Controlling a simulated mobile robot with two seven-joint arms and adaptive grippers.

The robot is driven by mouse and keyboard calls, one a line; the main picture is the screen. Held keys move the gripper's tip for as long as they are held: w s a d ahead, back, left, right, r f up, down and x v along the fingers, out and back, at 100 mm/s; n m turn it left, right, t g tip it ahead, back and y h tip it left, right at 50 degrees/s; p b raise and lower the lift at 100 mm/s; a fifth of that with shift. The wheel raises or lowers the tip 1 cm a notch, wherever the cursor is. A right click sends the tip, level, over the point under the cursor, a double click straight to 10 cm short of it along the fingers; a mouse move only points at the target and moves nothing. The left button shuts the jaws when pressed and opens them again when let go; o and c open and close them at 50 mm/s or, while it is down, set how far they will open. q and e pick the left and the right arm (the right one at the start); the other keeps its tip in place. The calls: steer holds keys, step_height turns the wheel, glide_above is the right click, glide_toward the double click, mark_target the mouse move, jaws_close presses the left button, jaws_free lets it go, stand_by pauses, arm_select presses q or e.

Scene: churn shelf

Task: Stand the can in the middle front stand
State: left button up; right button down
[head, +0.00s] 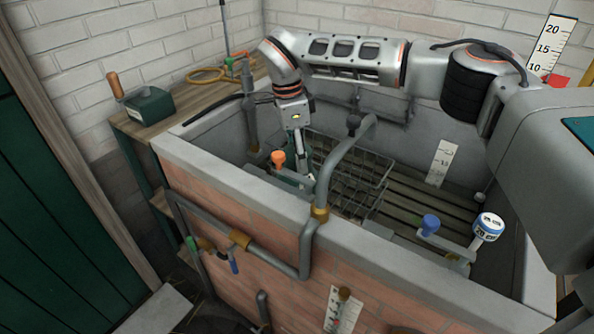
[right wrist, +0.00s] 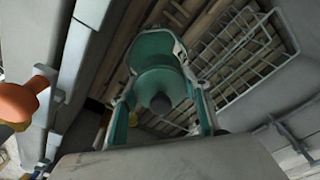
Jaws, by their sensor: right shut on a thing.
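My right gripper (head: 302,158) reaches down into the left part of the brick-fronted trough, and its arm comes in from the right. In the right wrist view its two fingers stand either side of a teal can (right wrist: 160,82) with a dark round knob, and they are shut on it. In the head view only a little green of the can (head: 292,180) shows, low behind the front wall; the rest is hidden. I cannot tell whether it touches what is below. I cannot make out the middle front stand for certain. My left gripper is not in view.
A bent grey pipe (head: 345,150) rises over the front wall (head: 240,195), just right of the gripper. A wire basket (head: 350,170) lies behind it. An orange knob (head: 278,157) is close on the left. A blue knob (head: 430,222) and white-and-blue cap (head: 488,225) stand at right.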

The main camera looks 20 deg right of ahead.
mark_target(298, 185)
steer(key=shift+f, duration=0.3)
step_height(298, 185, down, 4)
steer(key=shift+b, duration=0.3)
steer(key=shift+f, duration=0.15)
steer(key=c, duration=1.1)
jaws_free()
steer(key=shift+o, duration=0.2)
steer(key=shift+f, duration=0.1)
